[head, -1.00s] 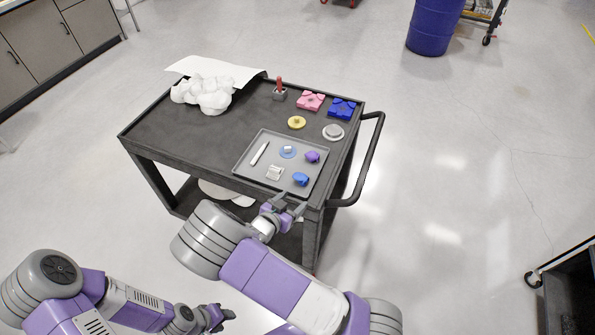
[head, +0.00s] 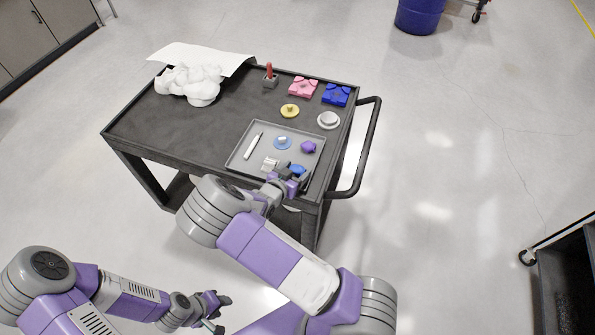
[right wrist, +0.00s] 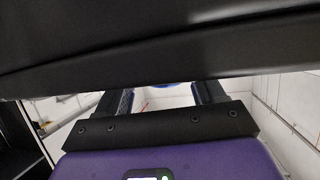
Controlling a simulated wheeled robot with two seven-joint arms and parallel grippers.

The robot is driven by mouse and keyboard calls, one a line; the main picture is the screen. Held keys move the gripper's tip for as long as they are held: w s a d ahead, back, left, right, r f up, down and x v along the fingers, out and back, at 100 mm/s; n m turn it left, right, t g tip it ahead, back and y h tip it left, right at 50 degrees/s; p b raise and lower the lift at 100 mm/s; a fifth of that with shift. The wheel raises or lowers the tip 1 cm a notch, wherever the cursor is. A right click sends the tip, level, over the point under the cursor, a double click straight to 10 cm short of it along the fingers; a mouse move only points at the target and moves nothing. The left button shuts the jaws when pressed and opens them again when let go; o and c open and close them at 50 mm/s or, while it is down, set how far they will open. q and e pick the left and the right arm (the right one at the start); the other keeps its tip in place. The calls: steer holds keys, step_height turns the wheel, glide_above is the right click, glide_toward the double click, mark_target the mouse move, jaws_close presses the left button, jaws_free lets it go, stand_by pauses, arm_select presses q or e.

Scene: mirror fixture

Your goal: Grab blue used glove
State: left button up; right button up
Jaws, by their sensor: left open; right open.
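A small crumpled blue glove (head: 297,168) lies at the near right of a grey tray (head: 237,158) on the dark cart. My right gripper (head: 291,178) is open at the tray's near edge, just in front of the glove and partly over its near side. Whether they touch cannot be told. In the right wrist view my right gripper's fingers (right wrist: 164,98) stand apart; a dark band across the top hides most of the scene. My left gripper (head: 223,303) is open, low in front of the cart.
The tray also holds a white stick (head: 253,146), a purple lump (head: 308,147), a blue disc (head: 283,143) and a silvery piece (head: 269,164). The cart's handle (head: 369,150) is on the right. White crumpled material (head: 190,84) lies at the back left.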

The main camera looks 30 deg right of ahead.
steer(key=c, duration=0.7)
